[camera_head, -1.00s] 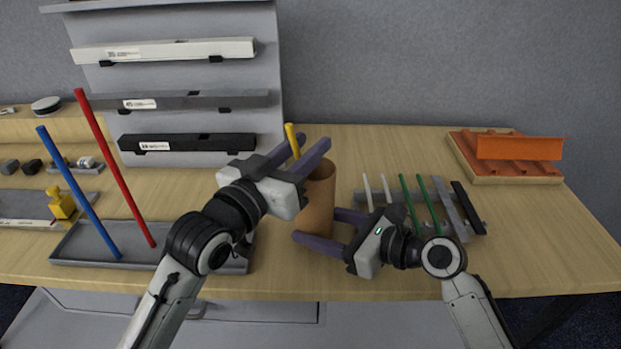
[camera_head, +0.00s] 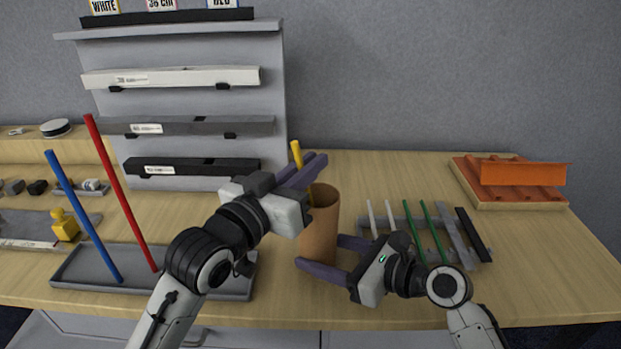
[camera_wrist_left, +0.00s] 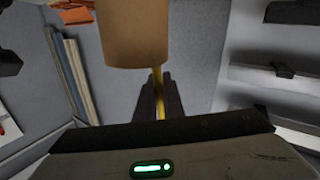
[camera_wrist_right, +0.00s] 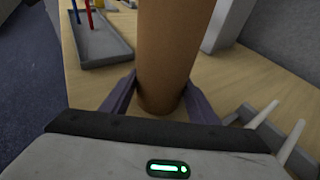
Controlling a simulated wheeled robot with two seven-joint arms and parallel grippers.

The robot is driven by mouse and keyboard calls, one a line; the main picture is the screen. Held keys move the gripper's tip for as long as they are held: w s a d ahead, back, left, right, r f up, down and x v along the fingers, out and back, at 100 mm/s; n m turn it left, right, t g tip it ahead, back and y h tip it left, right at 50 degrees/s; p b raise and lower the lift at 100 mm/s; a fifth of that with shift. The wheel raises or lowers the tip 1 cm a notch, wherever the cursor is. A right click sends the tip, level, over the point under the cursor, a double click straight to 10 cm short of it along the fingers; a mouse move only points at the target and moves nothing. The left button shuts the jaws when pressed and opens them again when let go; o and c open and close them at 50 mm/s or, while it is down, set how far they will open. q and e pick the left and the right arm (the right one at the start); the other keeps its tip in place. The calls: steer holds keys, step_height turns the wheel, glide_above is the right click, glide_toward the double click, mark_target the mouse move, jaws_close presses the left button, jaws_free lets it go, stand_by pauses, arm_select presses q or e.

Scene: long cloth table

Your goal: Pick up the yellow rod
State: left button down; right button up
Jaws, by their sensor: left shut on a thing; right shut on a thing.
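The yellow rod (camera_head: 297,154) stands nearly upright in a brown cylindrical holder (camera_head: 319,222), with its top sticking out. My left gripper (camera_head: 315,163) is shut on the rod just above the holder's rim. The rod also shows between the fingers in the left wrist view (camera_wrist_left: 158,92). My right gripper (camera_head: 320,251) is shut on the lower part of the holder, one finger on each side, as the right wrist view shows (camera_wrist_right: 157,95). The rod's lower part is hidden inside the holder.
A blue rod (camera_head: 84,217) and a red rod (camera_head: 120,190) stand in a grey tray (camera_head: 195,286) at left. A grey shelf (camera_head: 190,95) rises behind. White and green rods (camera_head: 431,230) lean on a rack at right. An orange block (camera_head: 523,173) sits far right.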

arm_select(q)
step_height(320, 180, up, 16)
steer(key=shift+r, duration=0.15)
arm_select(e)
steer(key=o, duration=0.9)
steer(key=shift+c, duration=0.2)
